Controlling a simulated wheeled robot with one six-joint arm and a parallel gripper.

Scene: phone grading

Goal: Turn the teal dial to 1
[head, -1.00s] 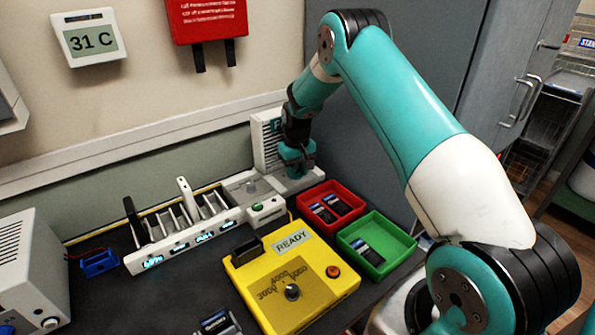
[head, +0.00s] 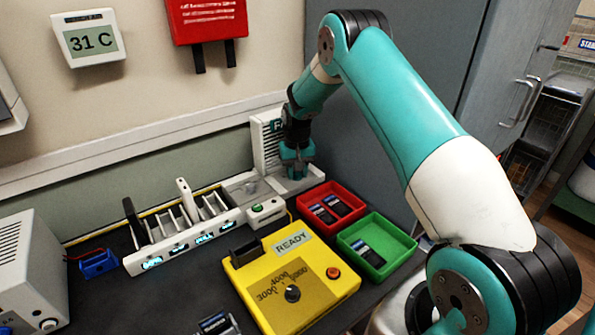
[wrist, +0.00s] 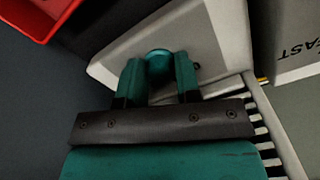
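The teal dial (wrist: 158,62) is a round knob on a pale grey-white fixture (wrist: 218,40). In the wrist view it sits between my two teal fingers and fills the narrow gap between them. My gripper (head: 297,172) points down at this fixture at the back of the bench, left of the grey cabinet; the wrist view also shows my gripper (wrist: 158,77). My fingers hide the dial in the head view. I cannot read any marks or numbers around the dial.
A red tray (head: 357,193) and a green tray (head: 405,240) with dark devices stand just in front and to the right. A yellow box (head: 255,298) with a READY display and black knob is in front. A slotted white rack (head: 190,247) stands to the left.

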